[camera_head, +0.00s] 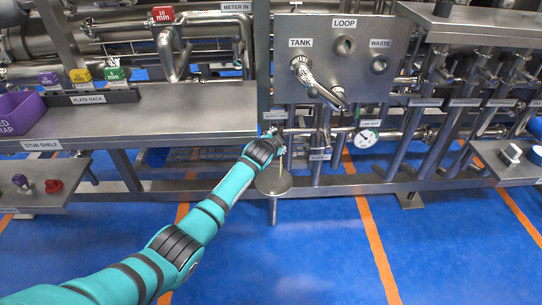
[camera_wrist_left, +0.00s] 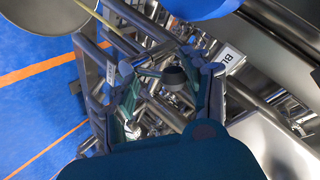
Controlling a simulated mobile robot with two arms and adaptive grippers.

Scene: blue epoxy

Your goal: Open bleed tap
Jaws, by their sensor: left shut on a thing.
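The bleed tap sits on the pipework below the grey panel, by a small label plate (camera_head: 274,115) whose text is hard to read. My left gripper (camera_head: 277,141) reaches it from the front left and hides most of it in the head view. In the left wrist view, the gripper (camera_wrist_left: 168,88) has its fingers on either side of a small dark round-ended tap part (camera_wrist_left: 174,77), and is shut on it. A label starting "BL" (camera_wrist_left: 230,59) is beside the right finger. The tap's exact turn angle cannot be told. My right gripper is not in view.
A round metal dish (camera_head: 273,181) stands just below the gripper. The TANK, LOOP and WASTE panel (camera_head: 310,75) with its bent pipe is above. A stub shelf (camera_head: 130,123) lies left, a gauge (camera_head: 366,138) right. The blue floor (camera_head: 300,250) in front is clear.

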